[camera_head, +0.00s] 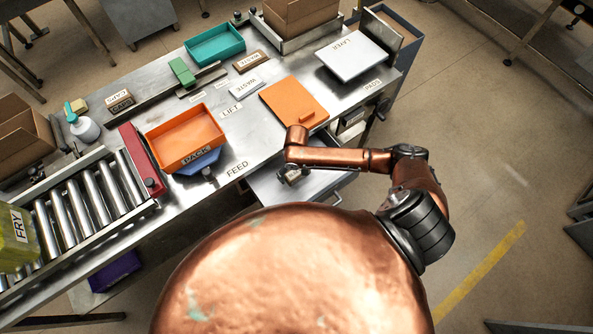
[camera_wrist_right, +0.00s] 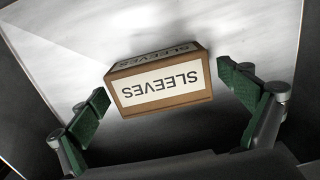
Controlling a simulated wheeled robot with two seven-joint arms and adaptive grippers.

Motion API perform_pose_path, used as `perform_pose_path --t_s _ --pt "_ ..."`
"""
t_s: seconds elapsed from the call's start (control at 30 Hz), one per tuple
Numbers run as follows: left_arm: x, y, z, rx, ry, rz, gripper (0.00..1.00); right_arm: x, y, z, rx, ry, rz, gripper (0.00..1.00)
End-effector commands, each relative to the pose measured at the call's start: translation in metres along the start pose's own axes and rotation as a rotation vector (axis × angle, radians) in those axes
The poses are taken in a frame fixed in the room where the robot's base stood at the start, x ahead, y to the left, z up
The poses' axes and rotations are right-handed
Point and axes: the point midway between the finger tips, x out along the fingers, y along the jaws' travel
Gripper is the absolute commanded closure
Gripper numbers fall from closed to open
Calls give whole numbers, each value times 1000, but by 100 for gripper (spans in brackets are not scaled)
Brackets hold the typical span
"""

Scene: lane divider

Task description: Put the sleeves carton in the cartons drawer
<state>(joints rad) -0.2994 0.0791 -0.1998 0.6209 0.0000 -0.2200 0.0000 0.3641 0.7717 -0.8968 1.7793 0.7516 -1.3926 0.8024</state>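The sleeves carton (camera_wrist_right: 160,82), a small brown box with a white SLEEVES label, shows in the right wrist view, its label upside down. It lies in a grey open drawer (camera_wrist_right: 70,50), which in the head view (camera_head: 265,188) is pulled out below the table's front edge. My right gripper (camera_wrist_right: 175,110) is open, with one green-padded finger on each side of the carton and a gap to both. In the head view my right gripper (camera_head: 291,176) is over the drawer, and the carton cannot be made out. My left gripper is not in view.
The steel table (camera_head: 225,110) holds an orange tray (camera_head: 185,137), an orange board (camera_head: 293,102), a teal tray (camera_head: 215,44) and a white scale-like plate (camera_head: 351,58).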

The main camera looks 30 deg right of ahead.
Motion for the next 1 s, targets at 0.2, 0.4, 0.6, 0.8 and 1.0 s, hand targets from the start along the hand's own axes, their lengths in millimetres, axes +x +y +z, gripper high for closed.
perform_pose_path --t_s 0.2,0.4,0.6,0.8,1.0 --pt "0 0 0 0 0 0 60 0 0 0 0 0 0 3" --pt "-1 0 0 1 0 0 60 -13 1 -1 1 2 0 3" --pt "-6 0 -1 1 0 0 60 -53 0 -1 0 4 0 3" --pt "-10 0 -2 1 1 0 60 -93 0 -1 0 3 -1 3" --pt "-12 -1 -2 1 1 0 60 -117 0 0 0 0 -1 3"
